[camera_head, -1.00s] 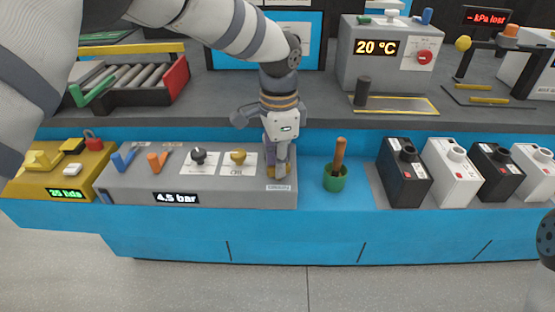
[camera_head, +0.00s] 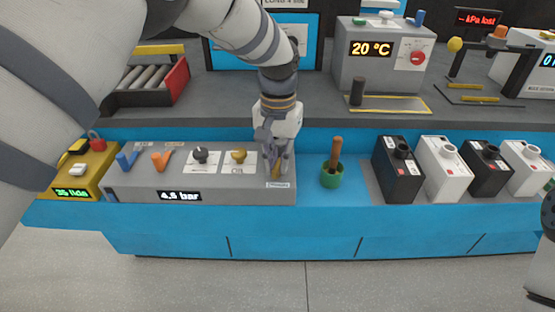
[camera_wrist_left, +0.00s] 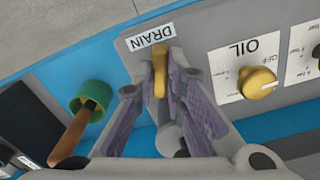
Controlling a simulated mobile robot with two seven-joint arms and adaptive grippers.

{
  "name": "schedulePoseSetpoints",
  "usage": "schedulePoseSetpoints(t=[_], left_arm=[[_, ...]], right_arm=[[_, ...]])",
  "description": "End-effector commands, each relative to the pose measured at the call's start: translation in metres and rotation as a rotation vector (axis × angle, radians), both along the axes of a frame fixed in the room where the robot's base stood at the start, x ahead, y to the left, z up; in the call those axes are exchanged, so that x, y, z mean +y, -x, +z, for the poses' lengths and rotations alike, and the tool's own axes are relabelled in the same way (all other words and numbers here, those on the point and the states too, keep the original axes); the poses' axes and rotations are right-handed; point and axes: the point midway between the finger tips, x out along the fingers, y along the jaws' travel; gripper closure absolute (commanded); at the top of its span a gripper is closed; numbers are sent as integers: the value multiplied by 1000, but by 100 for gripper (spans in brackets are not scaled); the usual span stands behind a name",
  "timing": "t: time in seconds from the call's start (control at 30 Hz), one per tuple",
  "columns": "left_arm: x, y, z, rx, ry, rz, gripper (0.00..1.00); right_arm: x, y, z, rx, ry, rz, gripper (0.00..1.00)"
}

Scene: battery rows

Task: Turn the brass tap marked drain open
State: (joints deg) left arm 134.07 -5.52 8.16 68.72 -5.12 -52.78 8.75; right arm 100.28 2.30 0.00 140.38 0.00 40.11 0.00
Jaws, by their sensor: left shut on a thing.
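The brass drain tap (camera_wrist_left: 159,80) is on the right end of the grey panel, beside a white label reading DRAIN (camera_wrist_left: 151,37). In the head view only a bit of the tap (camera_head: 277,172) shows under the gripper. My left gripper (camera_wrist_left: 160,72) points down from above and is shut on the tap's lever, one finger on each side. It also shows in the head view (camera_head: 274,166). The lower part of the tap is hidden by the fingers. My right gripper is out of view.
On the same panel are a brass OIL knob (camera_head: 239,157), a black knob (camera_head: 201,155) and blue and orange levers. A green pot (camera_head: 331,179) with a wooden handle stands to the right, then several black and white boxes. The panel display (camera_head: 179,196) reads 4.5 bar.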

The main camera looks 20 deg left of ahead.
Motion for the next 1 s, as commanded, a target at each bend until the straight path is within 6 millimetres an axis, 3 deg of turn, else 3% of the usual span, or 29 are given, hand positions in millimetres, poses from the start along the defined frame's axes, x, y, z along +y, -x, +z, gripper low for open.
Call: schedulePoseSetpoints(t=[0.5,1.0], left_arm=[[0,0,-1,1,0,303,100],[0,1,-1,2,0,355,100]], right_arm=[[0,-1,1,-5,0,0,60],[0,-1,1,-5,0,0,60]])
